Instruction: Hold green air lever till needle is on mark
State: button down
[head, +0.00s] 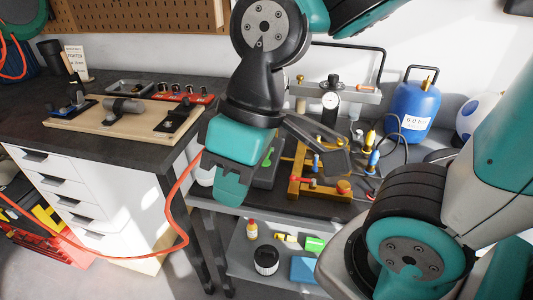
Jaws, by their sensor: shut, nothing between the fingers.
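The green lever (267,158) stands on a dark unit, just right of my teal wrist, which hides part of the unit. A round gauge with a white face (330,101) sits behind it, under a grey bar. Its needle and mark are too small to read. My gripper (342,164), dark grey, reaches right from the wrist over the wooden frame; it is shut and empty. It appears to the right of the green lever and apart from it, though depth is hard to judge.
Blue- and yellow-handled tools (372,145) and a blue gas bottle (415,103) are to the right. An orange hose (183,205) hangs at left. A wooden board (125,115) holds clamps.

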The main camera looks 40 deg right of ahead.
jog(key=w+d+f+h, duration=0.1)
jog(key=w+d+h, duration=0.1)
jog(key=w+d, duration=0.7)
jog(key=h+p, duration=0.2)
send_over(266, 162)
jog(key=shift+n, duration=0.3)
notch_tip(266, 162, down, 6)
jog(key=shift+d+r, duration=0.1)
jog(key=shift+d, duration=0.05)
notch_tip(266, 162, down, 14)
jog(key=shift+f+p, duration=0.1)
jog(key=shift+p, duration=0.8)
